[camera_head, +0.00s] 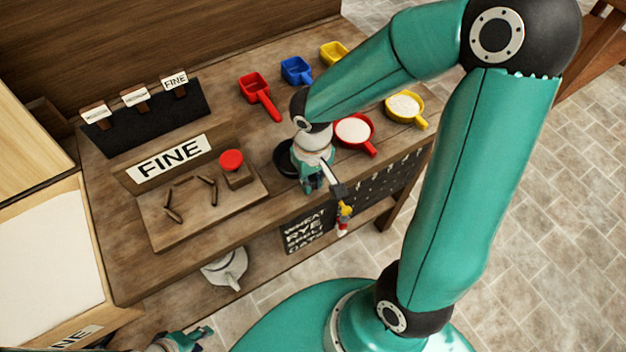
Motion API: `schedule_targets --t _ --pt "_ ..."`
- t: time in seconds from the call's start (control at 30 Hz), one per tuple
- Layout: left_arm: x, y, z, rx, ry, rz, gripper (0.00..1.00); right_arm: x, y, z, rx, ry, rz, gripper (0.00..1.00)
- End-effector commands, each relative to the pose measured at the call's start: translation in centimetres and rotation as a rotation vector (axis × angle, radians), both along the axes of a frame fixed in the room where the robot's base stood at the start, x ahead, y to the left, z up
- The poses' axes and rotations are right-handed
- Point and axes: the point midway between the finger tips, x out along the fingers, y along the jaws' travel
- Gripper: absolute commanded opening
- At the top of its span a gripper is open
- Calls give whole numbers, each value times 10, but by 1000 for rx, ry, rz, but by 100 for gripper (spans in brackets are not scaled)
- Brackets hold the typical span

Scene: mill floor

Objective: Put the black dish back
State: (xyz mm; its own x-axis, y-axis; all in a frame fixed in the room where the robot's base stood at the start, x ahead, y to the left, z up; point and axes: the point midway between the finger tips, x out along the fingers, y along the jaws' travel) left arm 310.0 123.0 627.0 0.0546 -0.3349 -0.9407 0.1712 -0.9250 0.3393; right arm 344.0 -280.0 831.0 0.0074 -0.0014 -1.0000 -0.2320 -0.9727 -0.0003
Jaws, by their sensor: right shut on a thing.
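The black dish (282,158) is at the front part of the bench, right of the board with the FINE sign. Its right side is hidden by my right gripper (314,186). My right gripper points down at the dish's right side and is shut on it. I cannot tell whether the dish touches the bench top. My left gripper (200,334) is low at the bottom edge, in front of the bench and away from the dish. It is partly cut off, and its jaw opening is unclear.
A red dish (353,131) and a yellow dish (404,106), both with white powder, stand to the right. Empty red (254,87), blue (296,69) and yellow (333,51) scoops lie behind. A wooden board (200,222) holds dark sticks and a red-topped block (234,170).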

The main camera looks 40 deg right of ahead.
Motion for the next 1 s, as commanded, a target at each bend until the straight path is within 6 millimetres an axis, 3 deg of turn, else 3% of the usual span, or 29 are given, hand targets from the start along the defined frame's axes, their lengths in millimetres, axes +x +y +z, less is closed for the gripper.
schedule_targets --t 0.47,0.5,0.67,1.0 --pt "0 0 0 0 -1 0 40 0 0 0 0 -1 -1 0" --pt "0 0 0 0 -1 0 40 0 0 0 0 -1 -1 18" --pt "0 0 0 0 -1 0 40 0 0 0 0 -1 -1 44" --pt "0 0 0 0 -1 0 40 0 -1 2 0 -1 -2 44"
